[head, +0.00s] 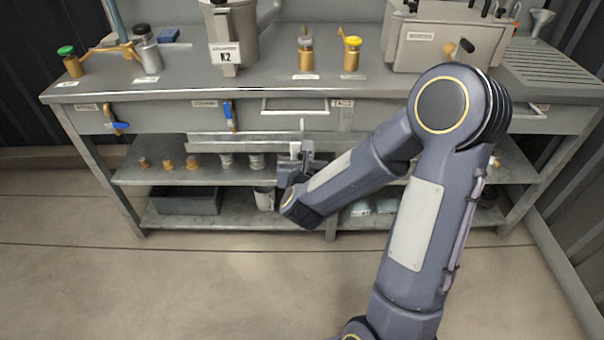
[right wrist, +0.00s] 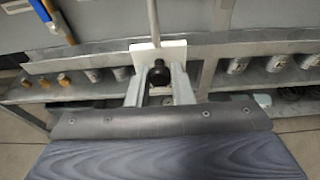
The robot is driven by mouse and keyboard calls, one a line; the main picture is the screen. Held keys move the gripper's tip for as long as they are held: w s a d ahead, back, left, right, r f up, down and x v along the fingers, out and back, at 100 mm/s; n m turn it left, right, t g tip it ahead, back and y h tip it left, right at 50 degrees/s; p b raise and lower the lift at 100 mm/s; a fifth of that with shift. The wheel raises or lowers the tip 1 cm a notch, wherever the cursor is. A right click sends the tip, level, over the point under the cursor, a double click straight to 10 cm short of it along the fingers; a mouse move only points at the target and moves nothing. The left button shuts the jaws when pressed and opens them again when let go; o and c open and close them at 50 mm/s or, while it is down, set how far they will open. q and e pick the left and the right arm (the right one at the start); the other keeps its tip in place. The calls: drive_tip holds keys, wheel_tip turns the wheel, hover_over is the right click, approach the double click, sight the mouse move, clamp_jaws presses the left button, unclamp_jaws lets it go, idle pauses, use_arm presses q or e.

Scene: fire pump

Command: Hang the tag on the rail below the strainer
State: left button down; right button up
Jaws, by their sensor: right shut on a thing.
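My right gripper (head: 298,160) is in front of the bench, below its top. In the right wrist view its two fingers (right wrist: 160,78) are shut on the tag (right wrist: 174,53), a pale plate with a dark round knob between the fingers and a thin rod rising from it. In the head view the tag (head: 301,129) shows only as a small pale upright piece. A metal rail (head: 235,138) runs under the bench front; it also shows behind the tag in the right wrist view (right wrist: 90,58). I cannot tell whether they touch. I cannot tell which fitting is the strainer. My left gripper is out of view.
Small brass and grey parts line the middle shelf (head: 140,178). The floor in front is clear.

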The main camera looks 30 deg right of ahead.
drive_tip(key=shift+w+d+r+p, duration=0.1)
drive_tip(key=shift+w+d+p, duration=0.25)
drive_tip(key=shift+w+p, duration=0.1)
drive_tip(key=x, duration=0.8)
drive_tip(key=shift+p, duration=0.4)
drive_tip(key=shift+d, duration=0.1)
idle(0.3)
drive_tip(key=o, duration=0.8)
drive_tip(key=shift+o, duration=0.2)
drive_tip(key=v, duration=0.7)
drive_tip(key=shift+s+a, duration=0.25)
